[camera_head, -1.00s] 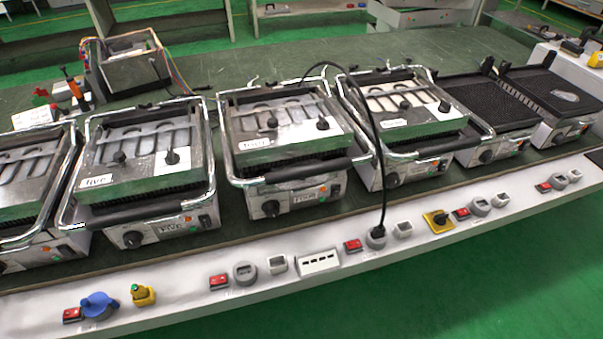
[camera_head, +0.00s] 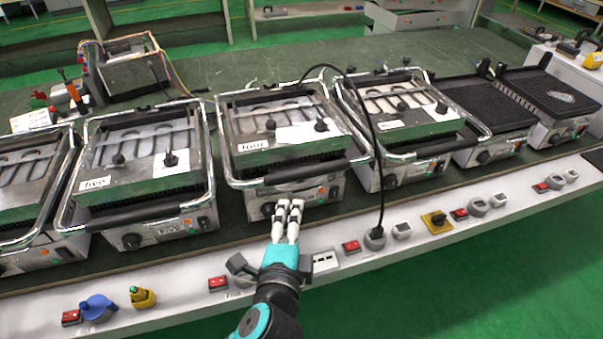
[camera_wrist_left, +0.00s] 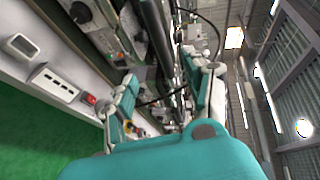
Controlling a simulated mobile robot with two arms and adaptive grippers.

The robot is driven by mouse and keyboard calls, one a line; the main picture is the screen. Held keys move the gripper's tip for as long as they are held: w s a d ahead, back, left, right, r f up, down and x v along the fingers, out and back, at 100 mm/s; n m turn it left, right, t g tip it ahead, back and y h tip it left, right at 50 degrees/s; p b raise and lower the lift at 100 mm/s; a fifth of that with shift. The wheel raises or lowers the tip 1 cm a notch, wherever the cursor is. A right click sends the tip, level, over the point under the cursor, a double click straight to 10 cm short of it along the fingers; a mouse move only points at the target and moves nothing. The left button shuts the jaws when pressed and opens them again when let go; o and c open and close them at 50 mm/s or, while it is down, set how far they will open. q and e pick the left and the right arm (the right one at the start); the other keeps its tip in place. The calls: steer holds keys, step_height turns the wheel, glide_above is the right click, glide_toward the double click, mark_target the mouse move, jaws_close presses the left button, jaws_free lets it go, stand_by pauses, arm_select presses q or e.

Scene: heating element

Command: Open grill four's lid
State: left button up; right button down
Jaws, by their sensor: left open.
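Grill four (camera_head: 283,140), labelled "four", stands in the middle of the row in the head view. Its lid (camera_head: 290,133) is down, with a black handle bar (camera_head: 310,171) along the front. My left gripper (camera_head: 290,203) is in front of this grill, its fingertips below the bar and overlapping the grill's front panel in the picture. In the left wrist view, my left gripper (camera_wrist_left: 165,88) has its fingers apart and empty. A dark bar (camera_wrist_left: 157,40), seemingly the handle, shows ahead between them; I cannot tell whether they touch it. My right gripper is out of view.
Grill five (camera_head: 142,165) stands to the left, another closed grill (camera_head: 400,110) to the right. Two open grills with dark plates (camera_head: 485,103) are farther right. A black cable (camera_head: 372,120) runs past grill four's right side to a socket on the white front ledge (camera_head: 185,305).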

mark_target(301, 178)
arm_select(q)
steer(key=x, duration=1.7)
steer(key=shift+w+f+p, duration=0.1)
steer(key=shift+w+p, duration=0.05)
steer(key=shift+p, duration=0.15)
jaws_close()
steer(key=shift+f, duration=0.1)
